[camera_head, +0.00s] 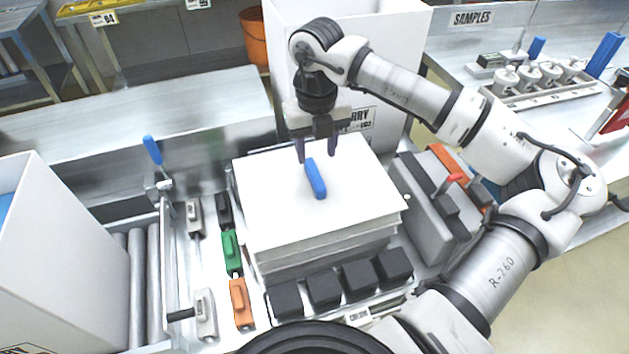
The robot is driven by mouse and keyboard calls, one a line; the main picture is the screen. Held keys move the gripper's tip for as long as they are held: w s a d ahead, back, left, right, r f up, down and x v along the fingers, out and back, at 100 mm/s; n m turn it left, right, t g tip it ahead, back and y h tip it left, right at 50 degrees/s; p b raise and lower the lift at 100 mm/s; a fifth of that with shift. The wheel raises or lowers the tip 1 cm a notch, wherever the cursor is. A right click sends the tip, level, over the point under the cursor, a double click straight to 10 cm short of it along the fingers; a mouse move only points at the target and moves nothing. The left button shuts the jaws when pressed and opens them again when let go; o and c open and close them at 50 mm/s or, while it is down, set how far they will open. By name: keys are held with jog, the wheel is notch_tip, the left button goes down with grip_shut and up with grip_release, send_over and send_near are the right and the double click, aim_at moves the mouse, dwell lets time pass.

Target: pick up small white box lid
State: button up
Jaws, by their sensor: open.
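The small white box lid (270,195) appears to be the flat white top piece with a blue handle (316,180) standing up from its middle. It lies on a stack of similar white layers (320,255). My gripper (317,157) is open and points down over the lid. Its two dark fingers are apart, close to the far end of the blue handle. I cannot tell whether the fingers touch the handle or the lid.
A tall white box (400,60) stands behind the stack, and another white box (75,255) is at the left. Several black blocks (323,288) line the front. Grey cases (436,212) stand close on the right. A samples table (480,50) is at the far right.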

aim_at(315, 173)
jog(key=shift+s+a+f+p, duration=0.1)
jog(key=shift+f+p, duration=0.45)
jog(key=shift+f, duration=0.95)
jog(key=shift+s+a+f+p, duration=0.1)
jog(key=shift+f+p, duration=0.4)
jog(key=shift+f, duration=0.95)
grip_shut()
